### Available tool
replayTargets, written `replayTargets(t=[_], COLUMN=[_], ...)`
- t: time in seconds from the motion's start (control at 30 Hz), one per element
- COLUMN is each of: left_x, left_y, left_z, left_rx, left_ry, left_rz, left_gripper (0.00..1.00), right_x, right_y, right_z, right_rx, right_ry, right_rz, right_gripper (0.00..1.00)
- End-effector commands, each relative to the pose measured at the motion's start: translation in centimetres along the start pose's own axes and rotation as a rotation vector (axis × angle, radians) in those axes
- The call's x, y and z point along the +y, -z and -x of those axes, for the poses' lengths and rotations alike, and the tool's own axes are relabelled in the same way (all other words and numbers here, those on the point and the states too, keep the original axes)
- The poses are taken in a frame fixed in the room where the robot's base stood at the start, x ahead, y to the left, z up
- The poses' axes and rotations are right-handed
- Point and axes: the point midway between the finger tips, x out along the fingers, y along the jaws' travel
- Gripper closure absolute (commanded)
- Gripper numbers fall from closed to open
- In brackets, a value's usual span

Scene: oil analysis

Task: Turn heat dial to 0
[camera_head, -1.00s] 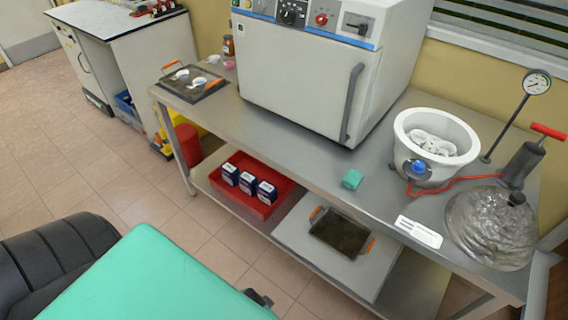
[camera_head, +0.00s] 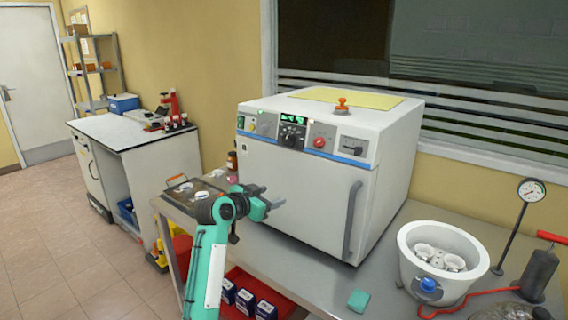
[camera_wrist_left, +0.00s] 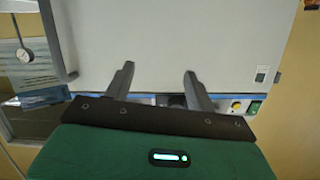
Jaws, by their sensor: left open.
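The white oven (camera_head: 300,195) stands on the steel bench with a control panel (camera_head: 268,126) along its upper front. The panel carries a black dial (camera_head: 292,138) under a green-lit display and a red knob (camera_head: 320,142). I cannot read the scales or tell which is the heat dial. My left gripper (camera_head: 272,196) is open and empty, in front of the oven door, below and left of the black dial. In the left wrist view its two fingers (camera_wrist_left: 160,86) are apart before the oven front. The panel there (camera_wrist_left: 245,107) is upside down and mostly hidden behind the gripper.
A vertical door handle (camera_head: 351,220) is on the oven's right. A white pot (camera_head: 405,240) with a blue knob stands to the right, near a gauge (camera_head: 531,190) on a stand. A green block (camera_head: 358,300) lies on the bench. A tray with dishes (camera_head: 180,184) is at left.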

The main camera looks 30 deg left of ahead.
Motion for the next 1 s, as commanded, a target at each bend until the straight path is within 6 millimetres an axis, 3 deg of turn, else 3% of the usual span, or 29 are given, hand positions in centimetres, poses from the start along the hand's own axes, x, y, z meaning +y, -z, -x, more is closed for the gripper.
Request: replayTargets(t=[0.03,0.13,0.23,0.37,0.57,0.8,1.0], left_x=[-1.6,-3.8,-5.1,-5.8,-5.9,-6.1,-6.2], left_y=[3.0,6.8,9.2,10.5,11.4,12.6,13.3], left_z=[0.8,2.4,3.5,3.9,1.3,-3.5,-6.8], left_rx=[0.065,0.155,0.211,0.241,0.242,0.24,0.24], left_ry=[0.014,0.032,0.044,0.049,0.047,0.047,0.047], left_rz=[-0.007,-0.02,-0.03,-0.035,-0.033,-0.031,-0.032], left_gripper=[0.44,0.44,0.44,0.44,0.44,0.44,0.44], right_x=[-0.3,-0.4,-0.3,0.0,0.7,1.1,0.8], right_y=[0.0,0.0,0.0,0.0,-0.5,-2.8,-3.2], right_z=[-0.1,-0.2,-0.2,-0.1,0.7,1.5,2.2], right_rx=[-0.001,-0.002,-0.002,-0.002,0.003,-0.022,-0.026], right_ry=[0.003,0.005,0.004,0.0,-0.008,-0.011,-0.007], right_rz=[-0.001,-0.002,-0.002,0.0,0.004,0.009,0.01], right_gripper=[0.64,0.64,0.64,0.64,0.64,0.64,0.64])
